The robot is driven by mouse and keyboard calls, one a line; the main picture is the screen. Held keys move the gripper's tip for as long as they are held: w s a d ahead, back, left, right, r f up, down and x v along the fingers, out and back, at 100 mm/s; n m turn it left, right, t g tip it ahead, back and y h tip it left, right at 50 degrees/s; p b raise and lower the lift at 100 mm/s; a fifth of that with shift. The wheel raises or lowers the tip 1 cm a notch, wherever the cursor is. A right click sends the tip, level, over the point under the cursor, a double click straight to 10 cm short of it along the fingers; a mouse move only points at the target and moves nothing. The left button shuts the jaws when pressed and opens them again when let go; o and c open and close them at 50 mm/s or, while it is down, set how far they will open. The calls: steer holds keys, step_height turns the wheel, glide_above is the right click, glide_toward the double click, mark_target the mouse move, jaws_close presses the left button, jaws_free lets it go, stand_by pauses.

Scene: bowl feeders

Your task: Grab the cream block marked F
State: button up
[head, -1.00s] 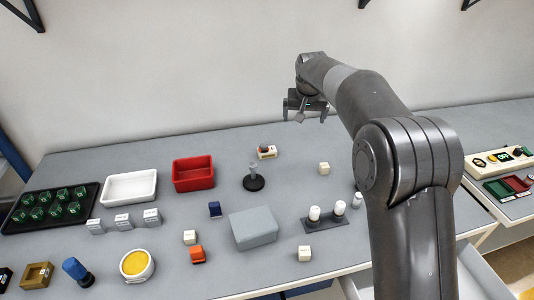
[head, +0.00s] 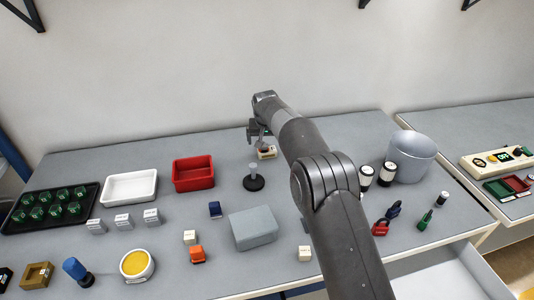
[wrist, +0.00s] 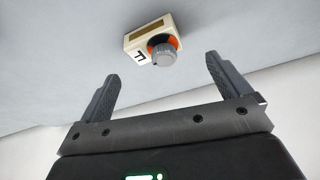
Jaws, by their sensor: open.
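The cream block marked F (wrist: 135,42) is in the upper middle of the wrist view. It has a dark F-like letter, a brown window and a grey knob with an orange ring. In the head view the same cream block (head: 271,154) sits at the back of the table, partly covered by my gripper. My gripper (wrist: 161,68) is open and empty. Its two fingers point toward the block, which lies beyond the fingertips and between their lines, apart from them. In the head view my gripper (head: 256,133) is just above and behind the block.
A grey bucket (head: 428,151) is far right.

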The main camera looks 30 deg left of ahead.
mark_target(267, 152)
steer(key=shift+d+x, duration=0.15)
steer(key=shift+x, duration=1.25)
steer(key=shift+d+x, duration=0.1)
steer(key=shift+x, duration=1.3)
steer(key=shift+c, duration=0.3)
steer(key=c, duration=1.1)
